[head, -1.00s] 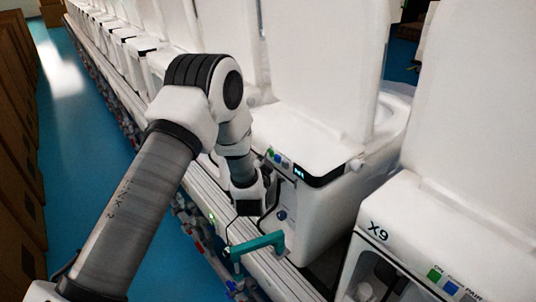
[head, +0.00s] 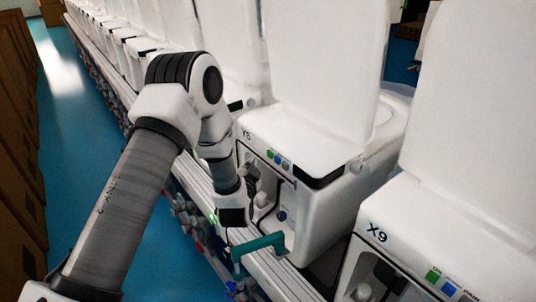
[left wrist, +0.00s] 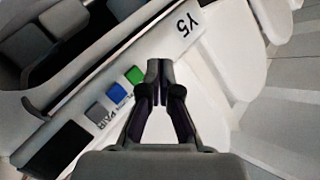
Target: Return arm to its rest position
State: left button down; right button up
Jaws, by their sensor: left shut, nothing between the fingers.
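My left arm comes in from the lower left of the head view, bends at the elbow and reaches down to the front of the white Y5 toilet (head: 310,150). My left gripper (left wrist: 159,72) is shut and empty. In the left wrist view its fingertips lie in front of the Y5 panel, beside the green button (left wrist: 134,75) and blue button (left wrist: 116,92).
Another toilet marked X9 (head: 450,250) stands at the lower right. More white toilets line the conveyor toward the back. The blue aisle floor (head: 80,150) is clear, with brown boxes (head: 18,150) along the left.

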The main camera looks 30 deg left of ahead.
pick_arm(q)
jog(key=s, duration=0.1)
jog(key=s+a, duration=0.1)
jog(key=s, duration=0.1)
jog(key=shift+a, duration=0.1)
jog(key=shift+w, duration=0.1)
jog(key=s+d+f+m+g+h, duration=0.1)
jog(key=s+d+f+g+h, duration=0.1)
jog(key=s+d+f, duration=0.4)
jog(key=s+d+f+g+h, duration=0.1)
jog(key=s+f+g, duration=0.25)
jog(key=f, duration=0.35)
jog(key=s+d+f+m+g+h, duration=0.1)
jog(key=s+d+f+h, duration=0.1)
jog(key=s+d+f, duration=0.35)
jog(key=s+d+f+n+g, duration=0.1)
jog(key=s+f+n+g, duration=0.1)
jog(key=s, duration=0.7)
jog(key=s+d+f+n+g+h, duration=0.1)
jog(key=s+f+g, duration=0.3)
jog(key=s, duration=0.5)
jog(key=shift+s+d+n+g, duration=0.15)
jog(key=shift+s+n+g, duration=0.35)
jog(key=shift+g, duration=0.55)
jog(key=shift+w, duration=0.15)
